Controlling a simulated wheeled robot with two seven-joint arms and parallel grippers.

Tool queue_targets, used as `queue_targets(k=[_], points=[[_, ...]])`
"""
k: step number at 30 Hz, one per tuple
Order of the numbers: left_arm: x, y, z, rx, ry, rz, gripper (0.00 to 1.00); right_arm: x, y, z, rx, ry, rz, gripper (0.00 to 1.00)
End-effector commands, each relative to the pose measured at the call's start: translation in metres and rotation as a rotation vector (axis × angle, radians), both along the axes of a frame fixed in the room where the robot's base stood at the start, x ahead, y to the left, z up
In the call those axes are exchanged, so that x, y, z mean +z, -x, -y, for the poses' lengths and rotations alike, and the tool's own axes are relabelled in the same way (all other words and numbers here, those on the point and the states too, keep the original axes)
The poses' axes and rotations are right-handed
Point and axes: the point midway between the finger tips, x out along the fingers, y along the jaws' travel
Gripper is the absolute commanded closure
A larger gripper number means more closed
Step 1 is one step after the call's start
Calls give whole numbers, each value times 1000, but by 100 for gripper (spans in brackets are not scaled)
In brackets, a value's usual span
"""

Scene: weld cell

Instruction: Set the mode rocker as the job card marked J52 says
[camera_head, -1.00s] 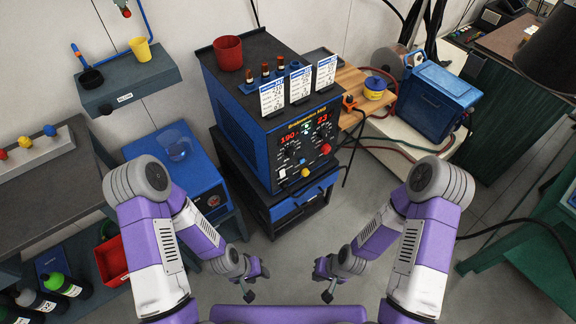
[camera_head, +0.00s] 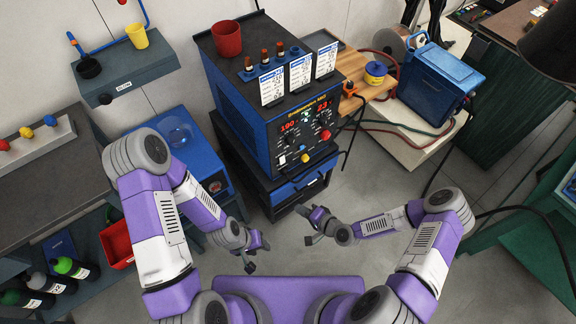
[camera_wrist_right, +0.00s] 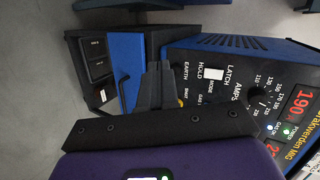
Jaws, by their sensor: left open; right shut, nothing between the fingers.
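The blue and black welder (camera_head: 262,105) stands ahead of me with its control panel towards me. The mode rocker (camera_head: 282,160) is a small white switch low on the panel's left; it also shows in the right wrist view (camera_wrist_right: 213,73) between LATCH and HOLD labels. I cannot tell which way it is tipped. Three white job cards (camera_head: 272,87) (camera_head: 301,73) (camera_head: 326,60) stand on the welder; their marks are too small to read. My right gripper (camera_head: 308,222) is shut and empty, in front of and below the panel, apart from the rocker. My left gripper (camera_head: 258,252) is open and empty, lower left.
The panel also has a yellow knob (camera_head: 305,158), a red knob (camera_head: 325,134) and red number displays. A red cup (camera_head: 227,38) and several small bottles stand on the welder. A drawer unit (camera_head: 300,187) is under it. The grey floor between my arms is clear.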

Motion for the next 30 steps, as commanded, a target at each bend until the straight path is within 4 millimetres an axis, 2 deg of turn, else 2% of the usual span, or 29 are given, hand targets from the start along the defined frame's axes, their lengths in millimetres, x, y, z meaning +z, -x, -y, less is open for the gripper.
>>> queue_targets(k=[3,6,12,23,26,30], points=[[11,0,0,0,0,0,57,17,-29,13,-134,-151,101,100],[14,0,0,0,0,0,57,27,-43,23,-200,-232,166,100],[15,0,0,0,0,0,57,35,-51,32,-242,-288,215,100],[15,0,0,0,0,0,57,34,-54,29,-238,-286,215,100],[14,0,0,0,0,0,57,32,-62,22,-237,-286,214,100],[12,0,0,0,0,0,57,28,-83,6,-236,-286,215,100]])
